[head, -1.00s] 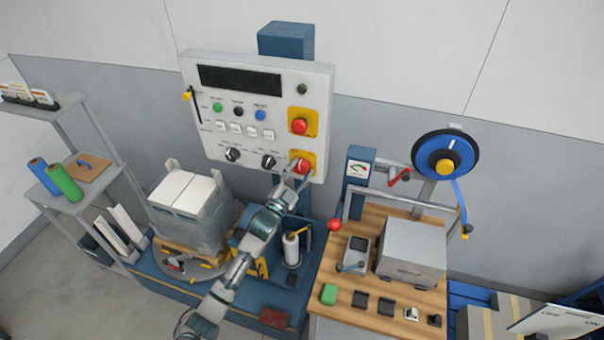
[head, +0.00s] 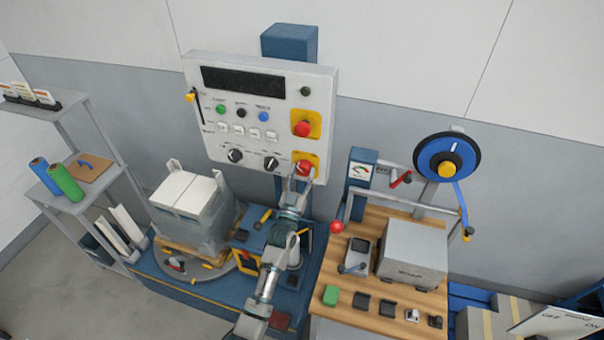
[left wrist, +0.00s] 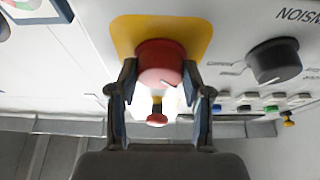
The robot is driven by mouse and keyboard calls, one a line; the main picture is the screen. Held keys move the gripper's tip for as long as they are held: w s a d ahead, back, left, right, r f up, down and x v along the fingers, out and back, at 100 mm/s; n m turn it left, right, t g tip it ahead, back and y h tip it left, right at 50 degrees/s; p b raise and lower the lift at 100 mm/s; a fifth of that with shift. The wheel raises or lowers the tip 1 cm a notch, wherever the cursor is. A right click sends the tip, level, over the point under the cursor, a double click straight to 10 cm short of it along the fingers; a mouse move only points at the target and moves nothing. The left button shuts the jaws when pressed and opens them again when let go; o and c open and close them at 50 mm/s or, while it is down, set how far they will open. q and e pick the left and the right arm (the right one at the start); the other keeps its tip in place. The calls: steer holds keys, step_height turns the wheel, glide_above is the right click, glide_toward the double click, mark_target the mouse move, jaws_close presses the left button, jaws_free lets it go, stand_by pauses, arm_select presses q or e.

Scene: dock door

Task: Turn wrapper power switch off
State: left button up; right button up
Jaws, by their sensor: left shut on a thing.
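The wrapper's white control panel (head: 255,110) stands upright at the back. At its lower right, a red rotary power switch (head: 305,168) sits on a yellow plate. The switch also shows large in the left wrist view (left wrist: 160,64), with a pale mark on its face. My left gripper (head: 301,176) is at this switch. In the left wrist view its two fingers (left wrist: 160,85) are on either side of the red knob and shut on it. The fingers hide part of the knob's sides. My right gripper is not in view.
A red button (head: 302,129) on another yellow plate sits just above. Two black knobs (head: 271,164) are to the left. A wrapped load (head: 192,207) stands lower left. A wooden bench (head: 385,300) with a grey box (head: 412,252) is at right.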

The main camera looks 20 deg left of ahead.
arm_select(q)
steer(key=shift+d+f, duration=0.1)
steer(key=shift+f, duration=0.35)
steer(key=o, duration=1.1)
steer(key=shift+w, duration=0.1)
steer(key=shift+o, duration=0.2)
steer(key=shift+w+r, duration=0.1)
steer(key=shift+w, duration=0.05)
steer(key=shift+r, duration=0.1)
steer(key=shift+s, duration=0.4)
steer(key=v, duration=1.1)
steer(key=shift+f, duration=0.25)
steer(key=shift+s, duration=0.1)
